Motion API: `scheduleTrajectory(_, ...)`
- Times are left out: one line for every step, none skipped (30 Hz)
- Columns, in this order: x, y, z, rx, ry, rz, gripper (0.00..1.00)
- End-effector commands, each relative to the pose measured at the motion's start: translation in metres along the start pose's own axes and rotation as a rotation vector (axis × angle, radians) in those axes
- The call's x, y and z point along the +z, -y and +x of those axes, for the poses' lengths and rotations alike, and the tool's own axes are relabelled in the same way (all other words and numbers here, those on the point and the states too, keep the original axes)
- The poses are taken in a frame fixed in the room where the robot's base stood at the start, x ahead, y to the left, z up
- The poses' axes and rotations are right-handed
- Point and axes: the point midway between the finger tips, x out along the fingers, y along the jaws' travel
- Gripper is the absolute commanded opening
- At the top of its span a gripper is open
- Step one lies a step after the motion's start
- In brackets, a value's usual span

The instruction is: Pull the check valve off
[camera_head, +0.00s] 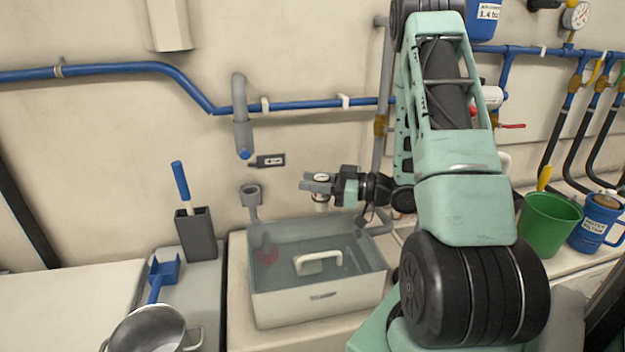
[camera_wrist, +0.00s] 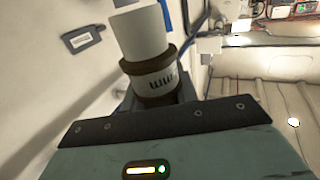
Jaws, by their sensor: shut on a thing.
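The check valve (camera_head: 321,200) is a short white cylinder with brown bands and dark markings. My gripper (camera_head: 319,186) is shut on it and holds it in the air above the pale box. In the wrist view the check valve (camera_wrist: 147,55) stands up from between the jaws, its white end free; its gripped part is hidden. To its left in the head view, a grey pipe (camera_head: 243,130) hangs down with a blue tip, above an upright grey pipe socket (camera_head: 251,192). The valve is apart from both.
A pale box (camera_head: 320,305) with a white handle (camera_head: 318,262) stands below my gripper. A dark label (camera_head: 268,161) is on the wall, also in the wrist view (camera_wrist: 82,40). A grey holder (camera_head: 195,235), steel pot (camera_head: 150,332), green bucket (camera_head: 550,222) and blue mug (camera_head: 597,225) stand around.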

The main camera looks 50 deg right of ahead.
Motion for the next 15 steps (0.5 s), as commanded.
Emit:
scheduleTrajectory(0.0, 0.002, -0.001, 0.001, 0.0, 0.001, 0.0)
scheduleTrajectory(0.0, 0.003, -0.002, 0.001, 0.0, 0.0, 0.0)
scheduleTrajectory(0.0, 0.005, -0.003, 0.001, 0.0, -0.001, 0.0)
scheduleTrajectory(0.0, 0.006, -0.003, 0.002, 0.0, -0.001, 0.0)
scheduleTrajectory(0.0, 0.008, -0.004, 0.002, 0.0, -0.001, 0.0)
scheduleTrajectory(0.0, 0.009, -0.005, 0.002, 0.0, 0.0, 0.0)
scheduleTrajectory(0.0, 0.011, -0.005, 0.002, 0.0, 0.001, 0.0)
scheduleTrajectory(0.0, 0.012, -0.006, 0.002, 0.0, 0.001, 0.0)
scheduleTrajectory(0.0, 0.014, -0.007, 0.001, 0.0, 0.001, 0.0)
scheduleTrajectory(0.0, 0.015, -0.007, 0.001, 0.0, 0.0, 0.0)
scheduleTrajectory(0.0, 0.016, -0.008, 0.001, 0.0, 0.0, 0.0)
scheduleTrajectory(0.0, 0.018, -0.009, 0.001, 0.0, 0.0, 0.0)
scheduleTrajectory(0.0, 0.019, -0.01, 0.001, 0.0, 0.0, 0.0)
scheduleTrajectory(0.0, 0.021, -0.01, 0.001, 0.0, 0.001, 0.0)
scheduleTrajectory(0.0, 0.022, -0.011, 0.001, 0.0, 0.001, 0.0)
